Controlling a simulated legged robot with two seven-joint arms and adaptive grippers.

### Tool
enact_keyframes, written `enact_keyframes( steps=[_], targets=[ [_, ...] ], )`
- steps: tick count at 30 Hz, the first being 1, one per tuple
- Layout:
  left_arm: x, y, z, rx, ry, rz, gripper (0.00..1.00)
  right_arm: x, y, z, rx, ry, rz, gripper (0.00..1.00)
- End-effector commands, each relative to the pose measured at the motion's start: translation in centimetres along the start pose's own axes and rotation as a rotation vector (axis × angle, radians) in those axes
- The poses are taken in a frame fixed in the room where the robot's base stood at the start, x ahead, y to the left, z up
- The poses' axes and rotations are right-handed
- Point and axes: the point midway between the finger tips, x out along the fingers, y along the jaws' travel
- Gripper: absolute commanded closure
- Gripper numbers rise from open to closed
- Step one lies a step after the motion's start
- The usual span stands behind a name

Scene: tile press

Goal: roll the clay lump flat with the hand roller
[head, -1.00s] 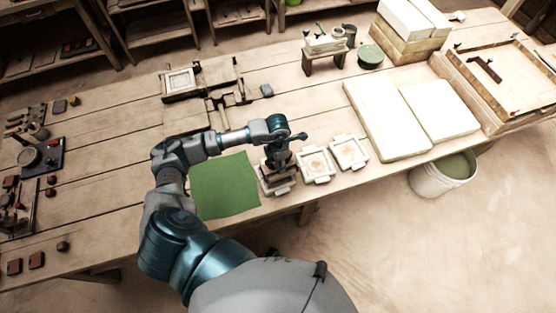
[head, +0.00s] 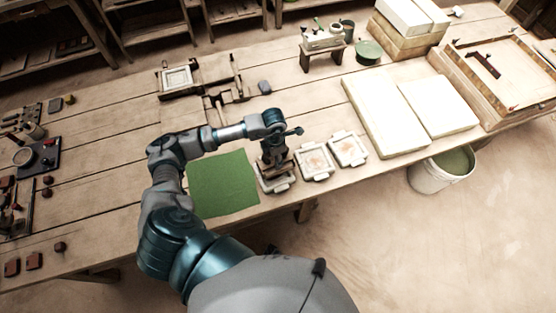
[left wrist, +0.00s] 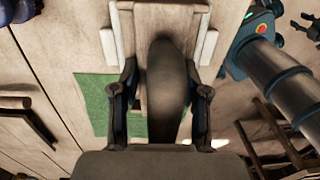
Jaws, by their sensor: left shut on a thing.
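My left gripper (head: 274,158) is shut on a brown wooden tool (head: 280,169). It holds the tool over the leftmost white tile mould (head: 277,185) by the table's front edge. In the left wrist view the tool's dark rounded handle (left wrist: 167,85) stands between the fingers, with a flat wooden part (left wrist: 203,20) beyond it. I cannot tell whether this tool is the hand roller. White mould tabs (left wrist: 109,46) show on both sides of it. A green mat (head: 222,185) lies flat to the left of the mould. I cannot make out the clay lump. My right gripper is not in view.
Two more white moulds (head: 314,162) stand in a row to the right. Large white slabs (head: 372,115) lie beyond them. A small wooden stand (head: 321,52) and a framed press (head: 176,80) are at the back. A bucket (head: 440,172) stands on the floor.

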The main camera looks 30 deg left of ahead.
Motion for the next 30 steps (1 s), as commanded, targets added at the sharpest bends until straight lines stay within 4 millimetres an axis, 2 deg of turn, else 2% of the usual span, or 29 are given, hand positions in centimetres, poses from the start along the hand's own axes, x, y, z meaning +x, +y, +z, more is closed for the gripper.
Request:
enact_keyframes(
  steps=[5,25,30],
  targets=[
    [-0.3,0.5,0.1,0.001,-0.006,0.002,1.00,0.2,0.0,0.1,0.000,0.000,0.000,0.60],
    [0.1,-2.4,0.2,0.002,-0.009,0.002,1.00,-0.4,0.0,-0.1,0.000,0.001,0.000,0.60],
    [0.3,-2.3,0.2,0.000,-0.009,0.004,1.00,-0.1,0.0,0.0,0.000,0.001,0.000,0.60]
  ],
)
